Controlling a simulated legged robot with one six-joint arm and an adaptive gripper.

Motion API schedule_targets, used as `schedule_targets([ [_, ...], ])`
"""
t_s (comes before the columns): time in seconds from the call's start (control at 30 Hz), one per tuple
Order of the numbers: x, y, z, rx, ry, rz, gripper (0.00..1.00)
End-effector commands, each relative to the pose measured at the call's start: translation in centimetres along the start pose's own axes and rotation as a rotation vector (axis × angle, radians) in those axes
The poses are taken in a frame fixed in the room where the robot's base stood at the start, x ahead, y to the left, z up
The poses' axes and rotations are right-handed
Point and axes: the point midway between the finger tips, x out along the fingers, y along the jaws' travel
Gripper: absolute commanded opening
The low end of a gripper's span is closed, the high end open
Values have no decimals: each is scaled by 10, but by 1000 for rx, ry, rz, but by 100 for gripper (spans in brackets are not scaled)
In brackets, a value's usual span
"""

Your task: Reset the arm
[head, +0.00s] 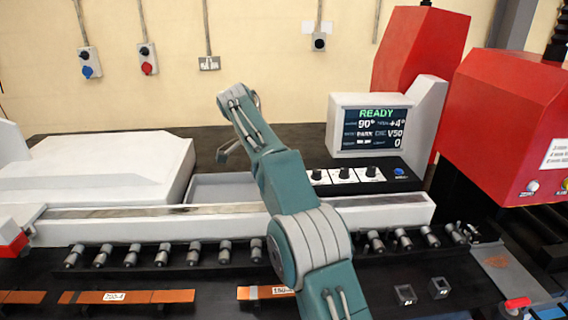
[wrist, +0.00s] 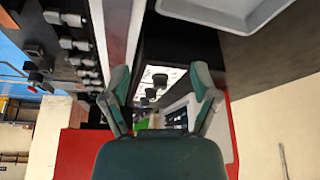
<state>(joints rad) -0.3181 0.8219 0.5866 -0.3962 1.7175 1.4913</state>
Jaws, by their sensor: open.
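My arm rises over the bench in the head view, bent at a high elbow. My gripper (head: 228,150) shows only in small part beside the forearm, above the grey tray. In the wrist view my gripper (wrist: 160,80) has its two green fingers spread wide apart, with nothing between them. Behind the fingers is the black control panel (head: 345,177) with its knobs, which also shows in the wrist view (wrist: 150,85). The display (head: 372,130) reads READY, 90° and +4°.
Red machine housings (head: 510,120) stand at the right. A white block (head: 95,170) lies at the left, and a grey tray (head: 222,186) sits behind the long white rail (head: 140,226). Several metal pins (head: 160,255) and copper bars (head: 125,296) line the front.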

Motion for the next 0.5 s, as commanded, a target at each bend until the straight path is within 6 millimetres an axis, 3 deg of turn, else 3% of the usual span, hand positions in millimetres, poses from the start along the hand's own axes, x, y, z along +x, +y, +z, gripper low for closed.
schedule_targets([
  [0.5,-9,6,-1,-22,-7,-9,78],
])
